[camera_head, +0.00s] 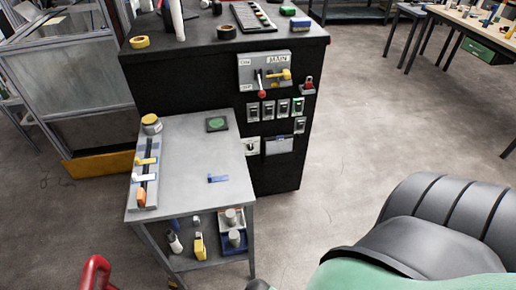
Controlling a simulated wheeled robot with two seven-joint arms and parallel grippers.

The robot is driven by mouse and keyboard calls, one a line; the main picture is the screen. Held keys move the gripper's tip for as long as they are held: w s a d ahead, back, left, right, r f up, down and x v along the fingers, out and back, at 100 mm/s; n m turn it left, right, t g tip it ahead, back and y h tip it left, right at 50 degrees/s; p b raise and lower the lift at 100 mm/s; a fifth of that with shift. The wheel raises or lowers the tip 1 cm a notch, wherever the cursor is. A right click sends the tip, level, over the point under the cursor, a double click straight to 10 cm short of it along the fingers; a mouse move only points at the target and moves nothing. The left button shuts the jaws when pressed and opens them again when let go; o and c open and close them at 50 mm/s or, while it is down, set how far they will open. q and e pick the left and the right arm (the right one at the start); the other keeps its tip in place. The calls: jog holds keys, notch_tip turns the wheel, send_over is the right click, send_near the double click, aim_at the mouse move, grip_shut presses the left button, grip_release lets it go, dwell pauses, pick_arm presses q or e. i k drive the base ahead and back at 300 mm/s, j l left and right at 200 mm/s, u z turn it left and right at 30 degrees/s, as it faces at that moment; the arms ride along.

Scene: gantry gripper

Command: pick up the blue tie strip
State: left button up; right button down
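A small blue strip (218,179), likely the blue tie strip, lies flat on the grey top of a small metal table (197,199), right of the table's middle. A small raised part shows at its left end, too small to make out. Nothing lies on top of it and bare tabletop surrounds it. Neither of my grippers shows in the head view.
A rail (148,178) with coloured clips runs along the table's left side. A yellow-topped round container (151,124) and a green disc on a dark pad (216,124) stand behind. A black cabinet (275,172) rises behind. A black seat-like shape (450,215) fills the lower right.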

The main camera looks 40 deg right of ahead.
aim_at(211, 180)
jog(key=z, duration=0.75)
jog(key=k+l, duration=0.1)
